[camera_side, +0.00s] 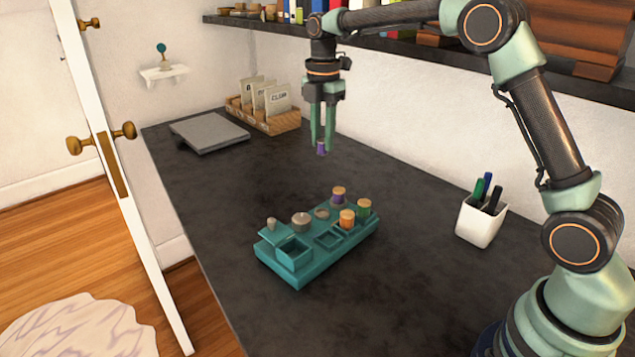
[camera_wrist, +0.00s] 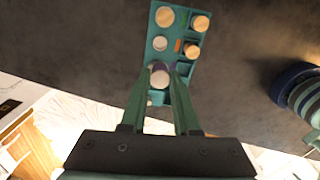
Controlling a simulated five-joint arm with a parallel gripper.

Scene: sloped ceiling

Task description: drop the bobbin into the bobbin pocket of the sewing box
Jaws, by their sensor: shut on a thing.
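My gripper (camera_side: 322,142) is shut on a small purple bobbin (camera_side: 321,148) and holds it upright well above the table, behind the sewing box. In the wrist view the bobbin (camera_wrist: 160,76) shows its pale round top between the fingertips (camera_wrist: 160,80). The teal sewing box (camera_side: 297,275) stands on the dark table. It holds several wooden-topped spools, orange, green and purple, and grey round pieces. In the wrist view the bobbin and fingers hide part of the box (camera_wrist: 156,28).
A white cup with pens (camera_side: 481,222) stands right of the box. A grey flat case (camera_side: 208,131) and a wooden tray of cards (camera_side: 270,118) are at the back left. A dark shelf (camera_side: 400,38) runs along the wall behind my arm. The table between is clear.

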